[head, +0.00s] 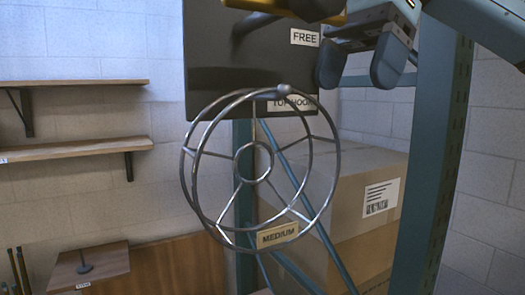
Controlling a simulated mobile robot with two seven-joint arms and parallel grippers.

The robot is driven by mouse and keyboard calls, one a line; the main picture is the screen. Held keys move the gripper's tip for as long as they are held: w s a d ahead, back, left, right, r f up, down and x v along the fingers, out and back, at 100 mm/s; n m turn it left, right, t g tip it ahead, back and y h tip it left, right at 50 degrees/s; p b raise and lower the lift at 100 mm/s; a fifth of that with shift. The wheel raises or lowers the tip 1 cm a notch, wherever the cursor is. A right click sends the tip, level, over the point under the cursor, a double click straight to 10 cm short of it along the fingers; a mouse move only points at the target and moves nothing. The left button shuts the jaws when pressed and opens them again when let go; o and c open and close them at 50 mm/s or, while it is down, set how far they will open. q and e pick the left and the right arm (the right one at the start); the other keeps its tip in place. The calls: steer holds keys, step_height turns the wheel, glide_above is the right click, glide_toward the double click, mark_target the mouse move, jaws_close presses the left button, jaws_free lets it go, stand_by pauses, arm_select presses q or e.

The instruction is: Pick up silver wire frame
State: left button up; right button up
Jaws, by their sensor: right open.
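The silver wire frame (332,190), two round rings joined by spokes with a small inner ring, hangs at the middle of the head view. Its top is at a round-ended hook tip (283,90) beside the "TOP HOOK" label, which the rings partly cover. My right gripper (361,66) is above and to the right of the frame. Its two dark fingers are apart with nothing between them, and it appears clear of the rings. My left gripper does not show.
A dark panel (215,60) with a "FREE" label stands behind the frame. Blue-green rack posts (440,150) and cardboard boxes (350,185) are behind and to the right. Wooden wall shelves (75,150) are at left. A dark and yellow part is cut off at the top.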

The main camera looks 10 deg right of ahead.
mark_target(320, 123)
steer(key=a+f, duration=0.1)
steer(key=s+a+f+p, duration=0.1)
steer(key=a+f, duration=0.1)
steer(key=a, duration=0.1)
steer(key=shift+s+f+p, duration=0.35)
steer(key=shift+s+p, duration=0.05)
steer(key=shift+a+f, duration=0.1)
steer(key=shift+f, duration=0.2)
steer(key=shift+s+f, duration=0.1)
steer(key=shift+s, duration=0.05)
steer(key=c, duration=1.1)
steer(key=shift+c, duration=1.2)
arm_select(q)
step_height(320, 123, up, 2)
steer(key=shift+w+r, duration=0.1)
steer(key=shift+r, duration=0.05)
